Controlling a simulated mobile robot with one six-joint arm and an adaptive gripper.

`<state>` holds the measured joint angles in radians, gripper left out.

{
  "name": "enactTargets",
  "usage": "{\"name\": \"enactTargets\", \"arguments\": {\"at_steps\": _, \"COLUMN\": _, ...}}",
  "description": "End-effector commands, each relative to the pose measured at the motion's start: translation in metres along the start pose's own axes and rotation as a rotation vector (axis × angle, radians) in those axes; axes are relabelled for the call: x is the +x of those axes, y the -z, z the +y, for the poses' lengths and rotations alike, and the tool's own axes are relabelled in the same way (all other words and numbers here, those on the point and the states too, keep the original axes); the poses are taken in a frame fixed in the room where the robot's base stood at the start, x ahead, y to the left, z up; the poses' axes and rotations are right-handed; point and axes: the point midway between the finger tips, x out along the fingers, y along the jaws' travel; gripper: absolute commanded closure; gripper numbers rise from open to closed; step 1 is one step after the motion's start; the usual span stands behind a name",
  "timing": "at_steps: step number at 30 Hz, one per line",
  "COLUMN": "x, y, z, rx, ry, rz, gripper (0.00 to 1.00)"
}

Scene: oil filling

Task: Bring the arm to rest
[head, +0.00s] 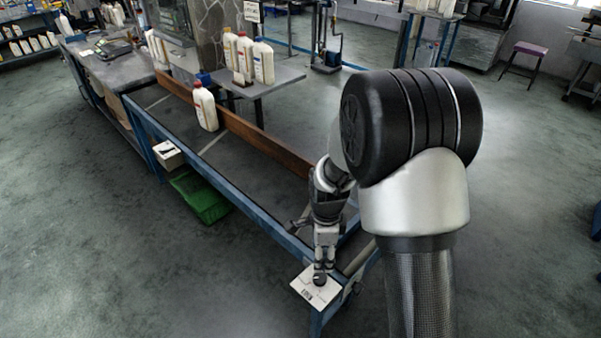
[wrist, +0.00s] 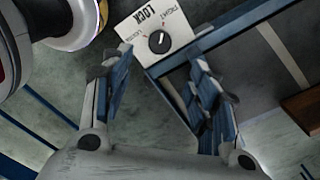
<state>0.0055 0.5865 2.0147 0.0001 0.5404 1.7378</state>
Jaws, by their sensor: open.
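My gripper (wrist: 160,105) is open and empty in the wrist view, with its two blue-padded fingers spread apart. A white panel with a black knob (wrist: 159,41) shows just beyond the fingertips in the wrist view. In the head view my gripper hangs over the near end of the blue-framed conveyor table, close to the same white panel (head: 304,287). The gripper hides part of the panel there, and I cannot tell in the head view whether it touches it. In the wrist view the knob stands clear of both fingers.
A white bottle (head: 205,106) stands on the conveyor table (head: 226,159) beside a brown wooden rail (head: 250,132). Several bottles stand on a grey side table (head: 279,84). A green crate (head: 204,197) lies under the conveyor. The floor to the left is clear.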

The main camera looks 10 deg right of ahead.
Motion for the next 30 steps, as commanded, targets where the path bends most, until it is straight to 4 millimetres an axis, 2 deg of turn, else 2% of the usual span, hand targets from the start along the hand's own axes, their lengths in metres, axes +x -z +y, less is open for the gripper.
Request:
{"name": "enactTargets", "arguments": {"at_steps": 5, "x": -0.009, "y": 0.000, "z": 0.001, "rx": -0.030, "ry": 0.010, "rz": -0.002, "gripper": 0.46}}
{"name": "enactTargets", "arguments": {"at_steps": 8, "x": -0.037, "y": 0.001, "z": 0.004, "rx": -0.125, "ry": 0.039, "rz": -0.004, "gripper": 0.46}}
{"name": "enactTargets", "arguments": {"at_steps": 11, "x": -0.081, "y": 0.003, "z": 0.016, "rx": -0.292, "ry": 0.083, "rz": -0.002, "gripper": 0.46}}
{"name": "enactTargets", "arguments": {"at_steps": 15, "x": -0.141, "y": 0.007, "z": 0.045, "rx": -0.574, "ry": 0.149, "rz": 0.018, "gripper": 0.46}}
{"name": "enactTargets", "arguments": {"at_steps": 21, "x": -0.206, "y": 0.017, "z": 0.101, "rx": -0.977, "ry": 0.239, "rz": 0.081, "gripper": 0.46}}
{"name": "enactTargets", "arguments": {"at_steps": 25, "x": -0.234, "y": 0.023, "z": 0.141, "rx": -1.236, "ry": 0.290, "rz": 0.143, "gripper": 0.46}}
{"name": "enactTargets", "arguments": {"at_steps": 30, "x": -0.250, "y": 0.031, "z": 0.185, "rx": -1.517, "ry": 0.335, "rz": 0.230, "gripper": 0.46}}
